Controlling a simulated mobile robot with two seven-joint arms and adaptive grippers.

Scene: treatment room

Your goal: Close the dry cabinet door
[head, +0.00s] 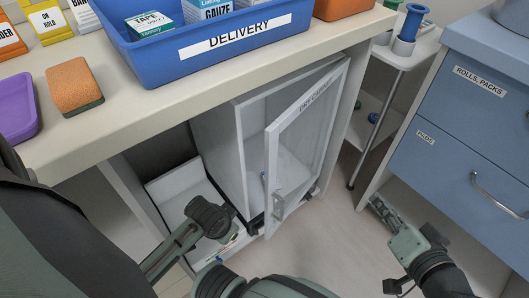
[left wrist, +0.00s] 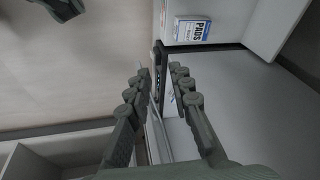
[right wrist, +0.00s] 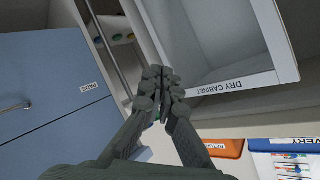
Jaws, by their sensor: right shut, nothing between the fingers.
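The dry cabinet (head: 240,150) stands under the counter. Its white-framed glass door (head: 273,160) is ajar, swung outward with its free edge at the left and a gap to the cabinet. A handle (head: 279,204) sits low near that free edge. The labelled door frame (right wrist: 232,86) also shows in the right wrist view. My right gripper (head: 378,204) is shut and empty, to the right of the door and apart from it in the head view. My left gripper (left wrist: 160,75) is open; in the head view its fingers are hard to make out.
A blue DELIVERY bin (head: 200,48), an orange sponge (head: 75,86) and a purple tray (head: 18,108) are on the counter (head: 150,112). Blue drawers (head: 455,150) stand at right, near my right gripper. A wheeled stand (head: 370,130) is behind. Floor is clear before the door.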

